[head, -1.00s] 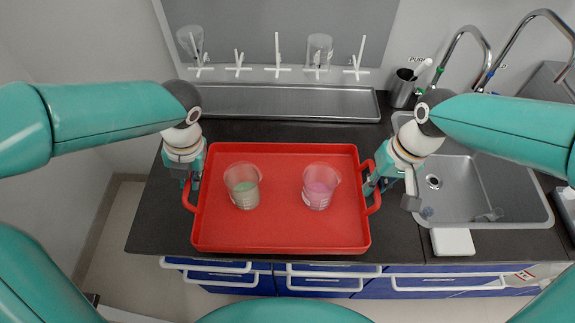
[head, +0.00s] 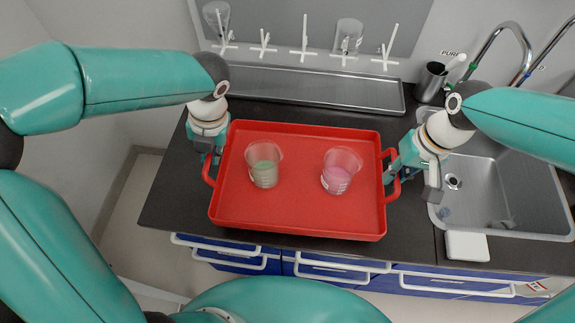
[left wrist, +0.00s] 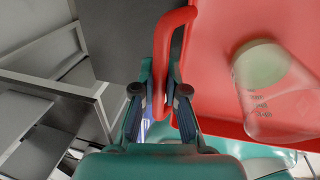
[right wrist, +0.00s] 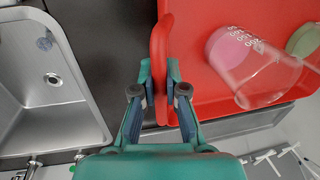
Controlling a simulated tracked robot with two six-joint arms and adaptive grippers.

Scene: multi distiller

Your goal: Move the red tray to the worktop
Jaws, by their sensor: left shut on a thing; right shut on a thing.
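The red tray (head: 300,212) is level over the dark worktop (head: 165,205), left of the sink; I cannot tell whether it touches the surface. A beaker with green contents (head: 264,167) stands in its left half, and a beaker with pink contents (head: 340,172) in its right half. Both look upright. My left gripper (head: 210,163) is shut on the tray's left handle, seen closely in the left wrist view (left wrist: 161,90). My right gripper (head: 392,174) is shut on the right handle, seen closely in the right wrist view (right wrist: 160,82).
The sink (head: 510,190) with tall taps is right of the tray. A white block (head: 467,246) lies at the front edge by the sink. A metal trough (head: 310,88) and peg board with hanging glassware stand behind. A dark cup (head: 431,82) stands back right. Worktop is bare left of the tray.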

